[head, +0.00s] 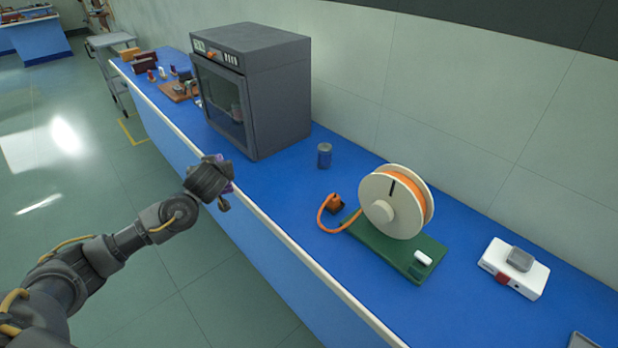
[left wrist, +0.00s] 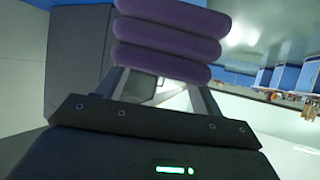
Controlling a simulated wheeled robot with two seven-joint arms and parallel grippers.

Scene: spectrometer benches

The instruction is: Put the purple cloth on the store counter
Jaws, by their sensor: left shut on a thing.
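The purple cloth (left wrist: 168,38) is a stack of rounded folds at the top of the left wrist view. My left gripper (left wrist: 160,84) is shut on it. In the head view my left gripper (head: 224,190) is by the front edge of the long blue bench, in front of the dark oven. Only a sliver of purple shows there, as the gripper hides most of the cloth. My right gripper is not in view. A blue counter (head: 42,43) stands far off at the upper left; I cannot tell which surface is the store counter.
The floor at left is open.

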